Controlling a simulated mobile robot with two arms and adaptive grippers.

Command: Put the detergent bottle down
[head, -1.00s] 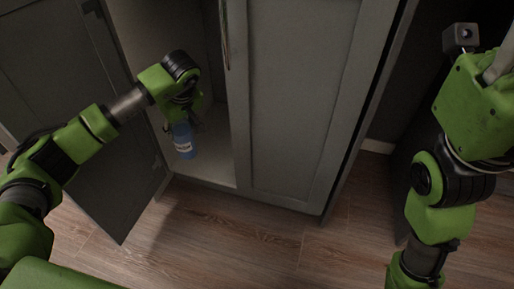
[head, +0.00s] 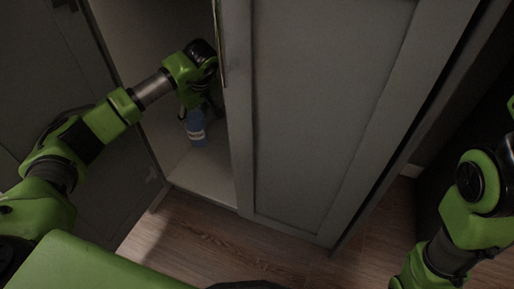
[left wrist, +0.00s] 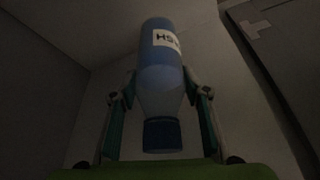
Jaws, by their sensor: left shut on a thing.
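The detergent bottle (head: 196,130) is blue with a white label and is inside the open cabinet, above or on its pale floor (head: 205,180); contact is hard to tell. My left gripper (head: 192,108) reaches in from above and is shut on the bottle's upper part. In the left wrist view the bottle (left wrist: 162,75) lies between the two fingers (left wrist: 160,110), its dark blue cap towards the camera. My right arm shows at the right of the head view, but its gripper is out of the picture.
The left cabinet door (head: 60,120) stands open beside my left arm. The right door (head: 315,110) is shut, with a long handle (head: 221,45) close to my left wrist. The wood floor (head: 215,235) in front is clear.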

